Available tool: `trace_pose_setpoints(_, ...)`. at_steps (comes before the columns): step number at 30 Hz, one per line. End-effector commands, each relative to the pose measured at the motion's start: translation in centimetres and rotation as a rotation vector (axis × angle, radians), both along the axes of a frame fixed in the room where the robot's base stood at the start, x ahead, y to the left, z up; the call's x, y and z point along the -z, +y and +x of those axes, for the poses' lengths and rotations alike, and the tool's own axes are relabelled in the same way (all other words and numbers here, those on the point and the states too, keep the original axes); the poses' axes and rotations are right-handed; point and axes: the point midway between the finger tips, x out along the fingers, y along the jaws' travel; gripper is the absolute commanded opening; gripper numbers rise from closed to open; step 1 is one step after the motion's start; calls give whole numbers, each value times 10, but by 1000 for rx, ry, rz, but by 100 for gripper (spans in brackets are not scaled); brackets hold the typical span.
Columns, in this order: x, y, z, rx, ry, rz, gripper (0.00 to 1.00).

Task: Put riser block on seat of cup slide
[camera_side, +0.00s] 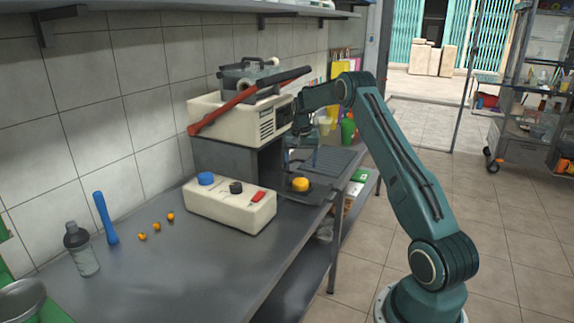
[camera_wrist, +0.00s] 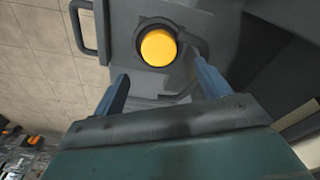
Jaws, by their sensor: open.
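A round yellow block (camera_side: 300,184), which I take as the riser block, sits on a dark grey slide (camera_side: 318,192) in front of the press. In the wrist view the block (camera_wrist: 158,47) lies inside a dark round ring on the grey slide plate (camera_wrist: 122,38), which has a bar handle (camera_wrist: 84,25). My gripper (camera_wrist: 163,82) is open and empty, its two fingers apart from the block, which shows beyond their tips. In the side view my gripper (camera_side: 301,150) is above and behind the block, partly hidden against the press.
The cream press (camera_side: 235,115) with a red lever (camera_side: 245,101) stands against the wall. A cream control box (camera_side: 228,207) sits left of the slide. Several orange balls (camera_side: 156,227), a blue stick (camera_side: 105,217) and a grey bottle (camera_side: 81,250) are on the bench (camera_side: 190,280). The bench front is clear.

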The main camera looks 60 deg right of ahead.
Motion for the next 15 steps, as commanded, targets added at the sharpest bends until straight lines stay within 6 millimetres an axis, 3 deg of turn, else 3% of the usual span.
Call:
trace_pose_setpoints(6, -33, 4, -1, -1, -2, -1, 76)
trace_pose_setpoints(15, -51, 6, -2, 0, 0, 1, 76)
